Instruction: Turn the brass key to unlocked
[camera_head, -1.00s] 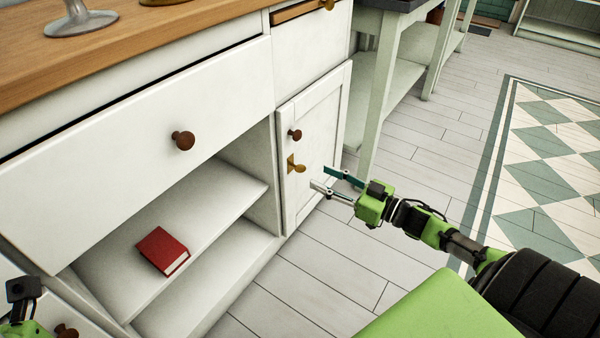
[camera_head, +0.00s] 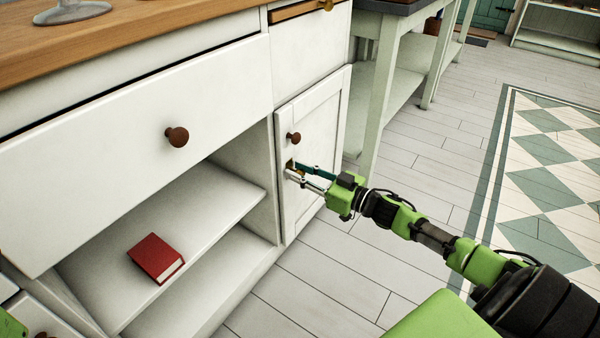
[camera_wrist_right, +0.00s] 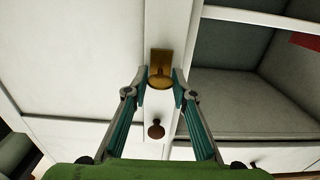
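The brass key (camera_wrist_right: 160,78) sits in a brass plate (camera_wrist_right: 161,57) on the white cabinet door (camera_head: 312,140), below the door's dark wooden knob (camera_head: 294,138). My right gripper (camera_head: 293,169) reaches the key from the right. In the right wrist view its two fingertips (camera_wrist_right: 160,80) lie on either side of the key's rounded head and appear to touch it. In the head view the fingers cover most of the key. My left gripper's fingers are out of view; only a green piece of that arm shows at the lower left edge.
A red book (camera_head: 156,258) lies on the open shelf (camera_head: 215,203) left of the door. A drawer knob (camera_head: 177,137) juts out above it. A side table (camera_head: 385,90) stands behind the cabinet. The floor (camera_head: 335,275) right of the door is clear.

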